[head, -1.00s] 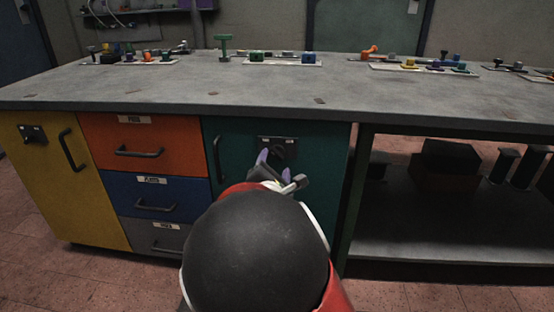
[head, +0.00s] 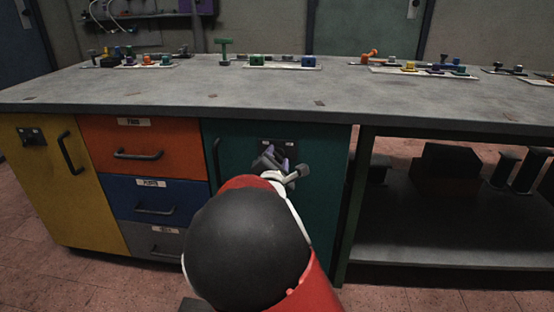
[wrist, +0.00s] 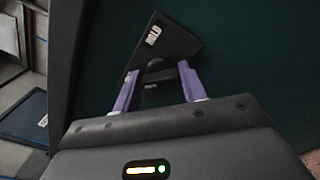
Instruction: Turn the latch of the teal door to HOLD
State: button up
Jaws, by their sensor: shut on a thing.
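The teal door (head: 235,135) is closed, at the front of the bench in the head view. Its dark latch plate (head: 285,143) shows just above my gripper (head: 276,162). In the wrist view, the plate (wrist: 178,42) carries a white HOLD label (wrist: 153,36). The dark latch knob (wrist: 157,72) lies between the two purple fingers of my gripper (wrist: 157,85), which is shut on it. The gripper looks rolled relative to the plate. Which way the latch points is hard to tell, as the fingers partly hide it.
The door's vertical handle (head: 217,158) is left of the latch. Orange (head: 100,140), blue and grey drawers and a yellow door (head: 40,190) stand further left. An open shelf (head: 430,235) with dark blocks is on the right. Several small fixtures stand on the worktop (head: 200,95).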

jog(key=shift+m, duration=0.3)
jog(key=m+p, duration=0.2)
jog(key=m, duration=0.1)
jog(key=shift+d, duration=0.1)
jog(key=m, duration=0.5)
jog(key=shift+f, duration=0.2)
jog(key=m+b, duration=0.1)
jog(key=m, duration=0.3)
jog(key=shift+f+m, duration=0.15)
jog(key=shift+m, duration=0.15)
jog(key=m+b, duration=0.2)
jog(key=m, duration=0.2)
jog(key=shift+m, duration=0.3)
jog(key=shift+b, duration=0.3)
jog(key=o, duration=1)
